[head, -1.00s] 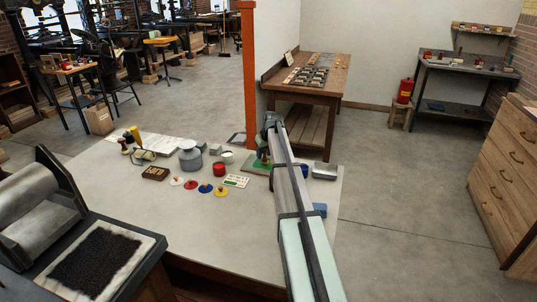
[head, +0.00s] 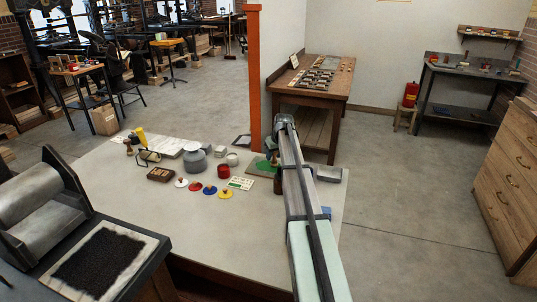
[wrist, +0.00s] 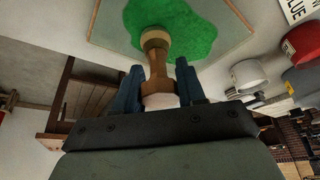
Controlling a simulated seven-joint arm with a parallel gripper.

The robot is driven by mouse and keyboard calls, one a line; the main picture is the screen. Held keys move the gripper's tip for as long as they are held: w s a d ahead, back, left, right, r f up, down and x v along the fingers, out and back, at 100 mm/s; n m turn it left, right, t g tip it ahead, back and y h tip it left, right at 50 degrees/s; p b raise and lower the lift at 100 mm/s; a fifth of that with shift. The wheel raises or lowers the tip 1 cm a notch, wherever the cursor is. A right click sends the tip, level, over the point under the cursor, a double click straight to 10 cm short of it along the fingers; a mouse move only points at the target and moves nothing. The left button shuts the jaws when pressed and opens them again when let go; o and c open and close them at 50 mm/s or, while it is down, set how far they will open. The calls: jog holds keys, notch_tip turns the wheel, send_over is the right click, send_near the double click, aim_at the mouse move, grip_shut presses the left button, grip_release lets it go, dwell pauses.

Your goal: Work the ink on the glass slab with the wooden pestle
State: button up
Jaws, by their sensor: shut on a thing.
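The wooden pestle (wrist: 156,60) is held between the two blue fingers of my gripper (wrist: 158,76) in the wrist view. Its wide end lies over the green ink (wrist: 190,22); whether it touches the ink I cannot tell. The ink is spread in an uneven patch on the glass slab (wrist: 105,28). In the head view the green ink (head: 262,166) shows on the slab at the back right of the table, just left of my arm. My fingers and the pestle are largely hidden there by my arm.
Several coloured lidded discs (head: 209,190), a red pot (head: 223,171), a white pot (head: 232,159) and a grey can (head: 195,163) stand left of the slab. A grey block (head: 328,174) lies right of my arm. The table's front middle (head: 240,230) is clear.

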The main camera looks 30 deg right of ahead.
jog(key=shift+s+d, duration=0.4)
jog(key=shift+r, duration=4.1)
